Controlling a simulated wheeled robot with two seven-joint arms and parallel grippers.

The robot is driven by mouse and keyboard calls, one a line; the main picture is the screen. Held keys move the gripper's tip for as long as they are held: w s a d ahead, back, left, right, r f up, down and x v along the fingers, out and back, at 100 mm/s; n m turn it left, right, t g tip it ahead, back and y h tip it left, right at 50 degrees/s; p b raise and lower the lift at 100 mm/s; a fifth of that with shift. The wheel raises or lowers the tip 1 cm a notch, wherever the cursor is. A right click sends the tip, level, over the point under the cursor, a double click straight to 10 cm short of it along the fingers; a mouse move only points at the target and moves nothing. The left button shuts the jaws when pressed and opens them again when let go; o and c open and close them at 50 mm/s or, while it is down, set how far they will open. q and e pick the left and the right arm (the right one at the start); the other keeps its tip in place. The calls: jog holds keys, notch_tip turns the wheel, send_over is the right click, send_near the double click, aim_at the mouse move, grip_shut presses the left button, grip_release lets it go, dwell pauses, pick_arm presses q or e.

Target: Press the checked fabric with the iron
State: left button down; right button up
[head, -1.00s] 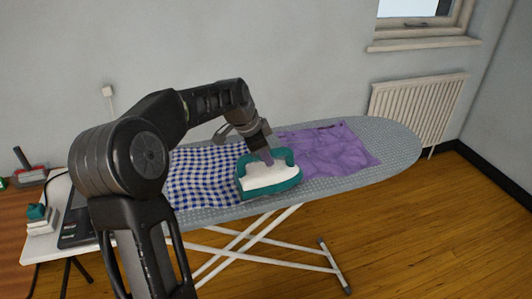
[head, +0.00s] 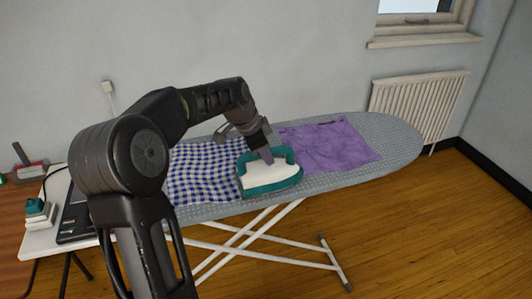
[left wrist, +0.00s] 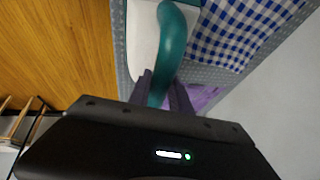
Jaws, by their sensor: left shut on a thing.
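The teal and white iron (head: 268,180) sits on the ironing board at the right end of the blue-and-white checked fabric (head: 203,172). My left gripper (head: 266,156) is shut on the iron's teal handle, which also shows in the left wrist view (left wrist: 172,45) between the two fingers (left wrist: 160,90). The checked fabric lies wavy on the board, and its left part is hidden behind my arm. It also shows in the left wrist view (left wrist: 240,30) beside the iron. My right gripper is not in view.
A purple cloth (head: 325,147) lies on the grey dotted ironing board (head: 392,143), right of the iron. A dark flat device (head: 74,222) and a small stack (head: 38,213) stand on the white surface at left. A radiator (head: 418,107) is behind the board's right end.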

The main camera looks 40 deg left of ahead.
aim_at(246, 155)
pick_arm(q)
jog(key=shift+s+a+f+b, duration=0.1)
jog(key=shift+s+a+b, duration=0.2)
jog(key=shift+s+a, duration=0.3)
jog(key=shift+s+a+f+b, duration=0.1)
jog(key=shift+s+a+b, duration=0.25)
jog(key=shift+s, duration=0.5)
jog(key=shift+s+a+b, duration=0.2)
jog(key=shift+s+a, duration=0.35)
jog(key=shift+s, duration=0.15)
jog(key=s+a+b, duration=0.2)
jog(key=s+a, duration=0.3)
jog(key=s, duration=0.3)
jog(key=shift+a+b, duration=0.25)
jog(key=shift+b, duration=0.1)
jog(key=shift+s, duration=0.1)
jog(key=shift+r, duration=0.2)
jog(key=shift+a, duration=0.1)
jog(key=s+a+b, duration=0.2)
jog(key=s+a, duration=0.6)
jog(key=s, duration=0.4)
jog(key=shift+a+r, duration=0.15)
jog(key=shift+a, duration=0.05)
jog(key=shift+f+b, duration=0.2)
jog(key=shift+b, duration=0.15)
